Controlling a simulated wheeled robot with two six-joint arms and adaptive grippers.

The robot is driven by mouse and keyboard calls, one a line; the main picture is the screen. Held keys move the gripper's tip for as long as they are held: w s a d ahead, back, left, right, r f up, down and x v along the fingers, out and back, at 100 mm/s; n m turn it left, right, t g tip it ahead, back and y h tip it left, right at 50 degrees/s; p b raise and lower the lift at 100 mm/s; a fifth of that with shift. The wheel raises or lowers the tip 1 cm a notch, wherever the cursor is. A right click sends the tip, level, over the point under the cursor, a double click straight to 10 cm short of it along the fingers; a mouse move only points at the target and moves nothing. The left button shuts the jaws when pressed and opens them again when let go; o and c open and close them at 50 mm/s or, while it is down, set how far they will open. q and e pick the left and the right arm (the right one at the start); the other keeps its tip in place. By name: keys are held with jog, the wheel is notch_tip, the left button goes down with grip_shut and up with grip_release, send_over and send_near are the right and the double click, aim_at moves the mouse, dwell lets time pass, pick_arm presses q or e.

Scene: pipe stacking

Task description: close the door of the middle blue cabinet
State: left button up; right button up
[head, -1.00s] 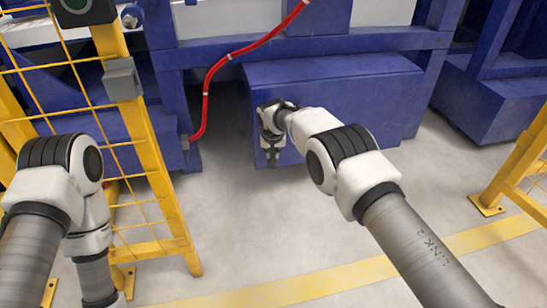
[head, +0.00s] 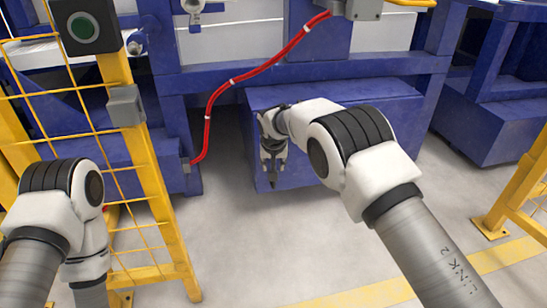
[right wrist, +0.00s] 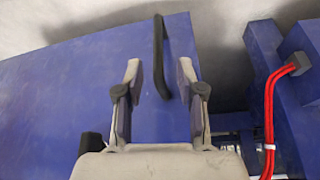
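The middle blue cabinet (head: 355,118) stands low under the machine frame in the head view. My right gripper (head: 272,178) points down in front of its left end. In the right wrist view, my right gripper (right wrist: 160,78) is open, its two fingers spread over a blue panel of the cabinet (right wrist: 70,95). A black bar handle (right wrist: 160,55) on that panel shows between and beyond the fingers; I cannot tell whether they touch it. How far the door stands open is unclear. My left gripper is outside the head view.
A red hose (head: 233,85) hangs down left of the cabinet. A yellow mesh fence (head: 150,165) stands at the left, and a yellow rail (head: 520,185) at the right. Another blue cabinet (head: 480,115) stands at right. Grey floor (head: 235,240) in front is clear.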

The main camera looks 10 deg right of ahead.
jog(key=v, duration=0.5)
jog(key=shift+r, duration=0.1)
